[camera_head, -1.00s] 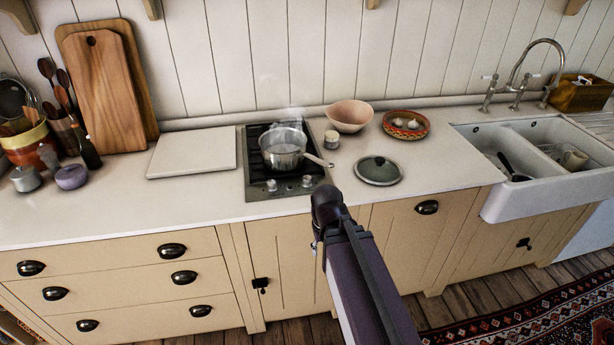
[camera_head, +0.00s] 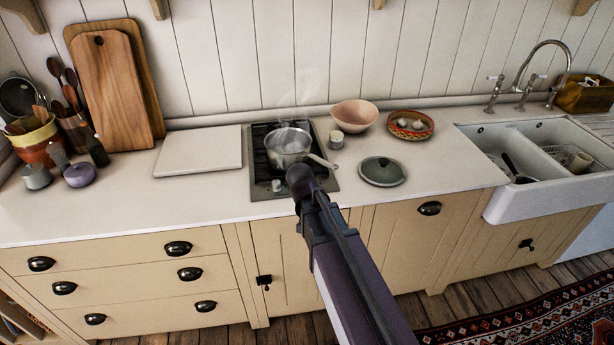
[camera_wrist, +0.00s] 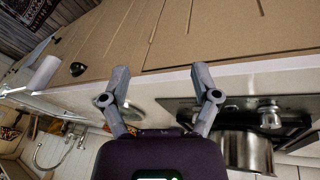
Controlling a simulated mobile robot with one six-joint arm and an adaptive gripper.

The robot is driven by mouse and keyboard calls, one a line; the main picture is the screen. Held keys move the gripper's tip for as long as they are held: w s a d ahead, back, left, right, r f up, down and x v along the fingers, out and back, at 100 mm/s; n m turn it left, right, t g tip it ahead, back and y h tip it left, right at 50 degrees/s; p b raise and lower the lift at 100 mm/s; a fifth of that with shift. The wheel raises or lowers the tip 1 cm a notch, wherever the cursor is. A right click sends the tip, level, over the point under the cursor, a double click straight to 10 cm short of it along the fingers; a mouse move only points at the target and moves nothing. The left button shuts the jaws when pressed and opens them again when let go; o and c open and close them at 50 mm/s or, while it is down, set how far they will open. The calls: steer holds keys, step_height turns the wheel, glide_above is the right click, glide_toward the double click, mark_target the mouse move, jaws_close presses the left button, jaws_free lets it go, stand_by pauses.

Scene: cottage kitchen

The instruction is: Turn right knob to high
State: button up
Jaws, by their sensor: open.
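A small hob (camera_head: 262,176) with a black top and steel front strip is set in the counter. Its left knob (camera_head: 276,186) shows in the head view; my arm covers the right knob there. The wrist view is turned over: one knob (camera_wrist: 268,113), apparently the left, is clear, and the right knob seems hidden behind the picture-right finger. My gripper (camera_wrist: 161,70) is open and empty, its fingers wide apart near the hob's front edge. In the head view, its fingers are hidden by my arm. A steaming steel pot (camera_head: 287,146) stands on the hob; it also shows in the wrist view (camera_wrist: 247,150).
The pot's handle (camera_head: 323,161) sticks out rightward over the hob's edge. A green lid (camera_head: 382,171), a small jar (camera_head: 336,140), a pink bowl (camera_head: 354,115) and a patterned dish (camera_head: 411,124) are to the right. A white board (camera_head: 199,152) lies left. The sink (camera_head: 525,205) is farther right.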

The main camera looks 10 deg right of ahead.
steer(key=w+a+r+m+t+h+p, duration=0.1)
steer(key=w+a+r+m+h, duration=0.1)
steer(key=w, duration=0.4)
steer(key=w+a+r+m+t+h+p, duration=0.1)
steer(key=w+a+r+m+t+p, duration=0.1)
steer(key=w+a+r+m, duration=0.2)
steer(key=w+a+r, duration=0.1)
steer(key=w+r, duration=0.1)
steer(key=w, duration=0.1)
steer(key=shift+a+t+h, duration=0.2)
steer(key=shift+t+h, duration=0.1)
steer(key=shift+h, duration=0.1)
steer(key=shift+w, duration=0.15)
steer(key=b+x, duration=0.8)
steer(key=x, duration=0.3)
steer(key=shift+f, duration=0.1)
steer(key=shift+b+x, duration=0.85)
steer(key=shift+x, duration=0.45)
steer(key=shift+d, duration=0.1)
jaws_close()
